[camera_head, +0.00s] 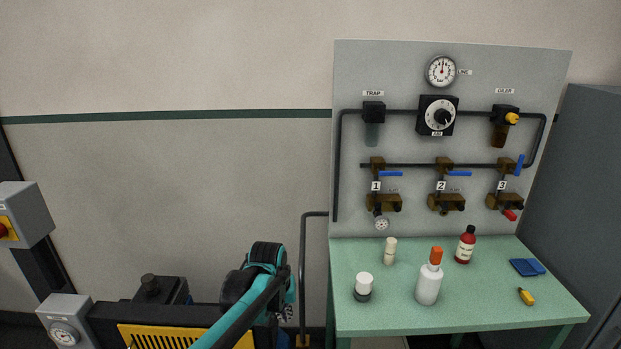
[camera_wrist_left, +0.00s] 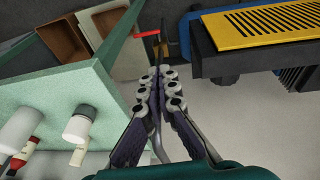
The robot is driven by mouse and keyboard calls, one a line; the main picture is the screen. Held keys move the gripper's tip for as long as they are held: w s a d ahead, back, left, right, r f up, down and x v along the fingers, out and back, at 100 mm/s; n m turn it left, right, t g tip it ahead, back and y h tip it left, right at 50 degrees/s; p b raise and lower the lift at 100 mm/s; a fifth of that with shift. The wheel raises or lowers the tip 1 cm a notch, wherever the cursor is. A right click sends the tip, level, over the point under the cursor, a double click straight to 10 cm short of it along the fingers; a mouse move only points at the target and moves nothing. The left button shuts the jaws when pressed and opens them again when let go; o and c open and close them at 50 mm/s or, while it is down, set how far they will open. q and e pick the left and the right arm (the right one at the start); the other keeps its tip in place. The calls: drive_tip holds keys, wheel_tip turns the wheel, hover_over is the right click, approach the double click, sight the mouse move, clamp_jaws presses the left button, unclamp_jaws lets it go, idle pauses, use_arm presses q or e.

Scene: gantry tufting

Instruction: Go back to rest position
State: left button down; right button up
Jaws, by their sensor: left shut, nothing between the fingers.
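My left gripper (camera_head: 286,313) hangs at the end of my teal and black arm in the head view, left of the green table (camera_head: 455,322). Only a small part of its fingers shows below the wrist there. In the left wrist view my left gripper (camera_wrist_left: 158,82) has its two dark fingers close together, with nothing between them. It is apart from the table edge (camera_wrist_left: 115,90) in that view. My right gripper is in neither view.
The table holds a white bottle with an orange cap (camera_head: 429,282), a red bottle (camera_head: 466,246), a white-lidded jar (camera_head: 363,287), a pale small bottle (camera_head: 390,251), a blue cloth (camera_head: 527,267) and a yellow item (camera_head: 526,297). A valve panel (camera_head: 420,220) stands behind. Yellow-topped machinery (camera_wrist_left: 270,27) is nearby.

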use_arm(q)
drive_tip(key=s+a+r+t, duration=0.1)
drive_tip(key=s+a+r, duration=0.2)
drive_tip(key=s, duration=0.3)
drive_tip(key=s+a+r+t, duration=0.1)
drive_tip(key=s+a+r, duration=0.25)
drive_tip(key=s, duration=0.25)
drive_tip(key=s+a+f+t, duration=0.1)
drive_tip(key=s+a+f, duration=0.1)
drive_tip(key=s, duration=0.3)
drive_tip(key=s+a+f+t+y, duration=0.1)
drive_tip(key=s+a, duration=0.1)
drive_tip(key=s, duration=0.4)
drive_tip(key=shift+a+f+t, duration=0.3)
drive_tip(key=shift+a+f, duration=0.05)
